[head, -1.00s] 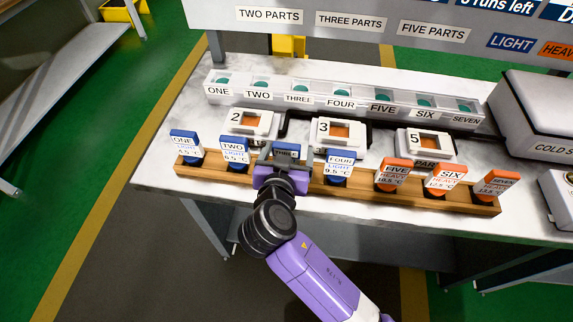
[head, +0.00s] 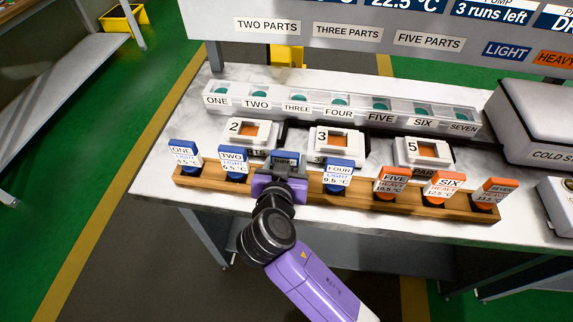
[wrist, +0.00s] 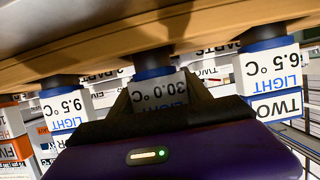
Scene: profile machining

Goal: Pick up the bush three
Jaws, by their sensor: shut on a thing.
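Bush three (head: 285,159) has a blue top and a white label, and is in the long wooden rack between bushes two and four. My gripper (head: 283,169) reaches it from the front and hides most of its label in the head view. In the wrist view, which is upside down, my gripper (wrist: 157,98) has its dark fingers on both sides of the white label of bush three (wrist: 158,92), shut on it. Its dark neck still meets the rack there, level with its neighbours.
Bush two (head: 233,160) and bush four (head: 338,176) stand close on either side in the wooden rack (head: 215,183). Behind are white numbered fixtures (head: 335,141) and a clear tray of labelled compartments (head: 340,112). A grey box (head: 540,115) stands at the right.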

